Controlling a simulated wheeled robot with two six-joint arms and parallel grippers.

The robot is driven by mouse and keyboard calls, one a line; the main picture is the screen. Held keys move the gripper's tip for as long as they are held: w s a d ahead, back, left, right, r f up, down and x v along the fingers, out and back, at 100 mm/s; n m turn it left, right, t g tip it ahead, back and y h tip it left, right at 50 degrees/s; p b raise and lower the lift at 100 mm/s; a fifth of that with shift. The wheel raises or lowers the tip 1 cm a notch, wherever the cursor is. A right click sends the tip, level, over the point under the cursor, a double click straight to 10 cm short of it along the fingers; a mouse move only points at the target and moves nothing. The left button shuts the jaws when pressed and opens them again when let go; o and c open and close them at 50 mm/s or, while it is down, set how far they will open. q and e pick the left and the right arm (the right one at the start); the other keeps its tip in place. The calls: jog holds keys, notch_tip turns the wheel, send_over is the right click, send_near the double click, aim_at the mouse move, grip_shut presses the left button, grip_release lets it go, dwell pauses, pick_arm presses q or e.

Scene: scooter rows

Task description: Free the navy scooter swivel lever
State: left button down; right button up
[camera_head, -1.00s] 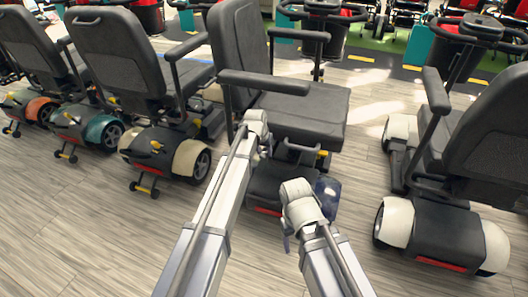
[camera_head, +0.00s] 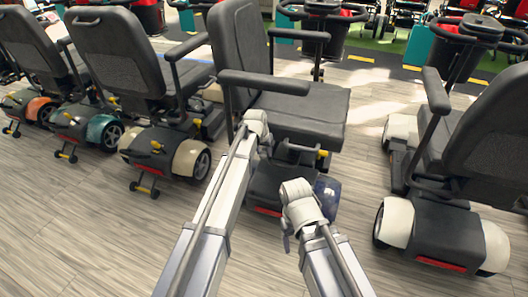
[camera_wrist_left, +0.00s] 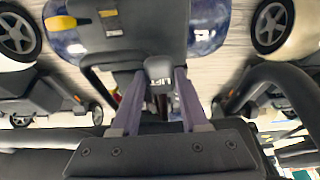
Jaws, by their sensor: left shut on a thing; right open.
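The navy scooter, with a navy fender (camera_head: 328,192) at its rear, stands in the middle of the head view under a dark grey seat (camera_head: 295,110). Its glossy navy body also shows at the top of the left wrist view (camera_wrist_left: 212,28). My left gripper (camera_head: 257,122) reaches under the seat's near side; its fingertips are hidden there in the head view. In the left wrist view its two fingers close on a dark lever tab (camera_wrist_left: 158,71) with small light lettering. My right gripper (camera_head: 298,190) is open beside the navy fender, apart from the lever; its jaws show poorly.
A cream-fendered scooter (camera_head: 440,230) stands close on the right. Another cream-fendered scooter (camera_head: 190,158) stands on the left, with teal and orange ones beyond. An armrest (camera_head: 265,82) hangs above my left gripper. The wood floor (camera_head: 130,240) in front is clear.

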aim_at(265, 152)
pick_arm(q)
jog(key=shift+r, duration=0.1)
jog(key=r+p, duration=0.2)
jog(key=w+r+p, duration=0.1)
jog(key=r+p, duration=0.2)
jog(key=shift+d, duration=0.1)
jog(key=shift+f, duration=0.1)
jog(key=shift+c, duration=2)
grip_release()
jog(key=p+v, duration=0.7)
jog(key=shift+s+r, duration=0.2)
jog(key=shift+r, duration=0.1)
